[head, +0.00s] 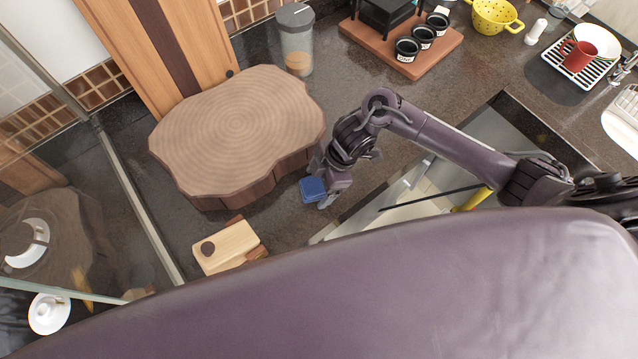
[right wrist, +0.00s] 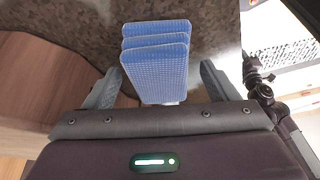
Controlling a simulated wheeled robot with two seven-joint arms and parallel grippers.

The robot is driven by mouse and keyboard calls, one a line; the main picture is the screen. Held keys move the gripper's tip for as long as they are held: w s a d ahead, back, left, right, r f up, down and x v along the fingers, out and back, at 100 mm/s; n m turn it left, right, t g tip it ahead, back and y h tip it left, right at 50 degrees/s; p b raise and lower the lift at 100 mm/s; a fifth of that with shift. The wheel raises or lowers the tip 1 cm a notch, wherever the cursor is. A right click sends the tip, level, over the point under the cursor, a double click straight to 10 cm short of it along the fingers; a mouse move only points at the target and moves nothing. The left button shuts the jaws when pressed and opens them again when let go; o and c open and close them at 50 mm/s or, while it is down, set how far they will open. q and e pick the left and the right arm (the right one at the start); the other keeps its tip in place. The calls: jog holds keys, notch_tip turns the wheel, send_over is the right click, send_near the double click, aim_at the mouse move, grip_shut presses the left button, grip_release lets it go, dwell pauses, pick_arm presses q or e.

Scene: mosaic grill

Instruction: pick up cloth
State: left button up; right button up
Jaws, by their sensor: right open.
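The cloth (head: 313,190) is a small blue folded stack on the dark counter, beside the right edge of the round wooden block. In the right wrist view the cloth (right wrist: 156,62) shows its several layers and waffle-like texture, lying between the two fingers. My right gripper (head: 325,196) is at the cloth in the head view. In the right wrist view my right gripper (right wrist: 158,88) is open, with a finger on each side of the cloth and gaps visible. My left gripper is not in view.
The large wooden block (head: 240,130) stands close to the left of the cloth. A small cutting board (head: 228,246) lies nearer. An open drawer (head: 410,205) is below my right arm. A glass jar (head: 296,42) and a rack of black cups (head: 405,48) stand behind.

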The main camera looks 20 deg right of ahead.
aim_at(319, 182)
jog(key=shift+f, duration=0.2)
dwell(0.4)
jog(key=c, duration=1.1)
jog(key=shift+c, duration=0.2)
notch_tip(319, 182, up, 7)
jog(key=shift+w+r+b, duration=0.1)
jog(key=shift+w+b, duration=0.05)
jog(key=shift+b, duration=0.15)
notch_tip(319, 182, up, 13)
jog(key=p, duration=0.1)
jog(key=shift+r+p, duration=0.15)
jog(key=shift+p, duration=0.15)
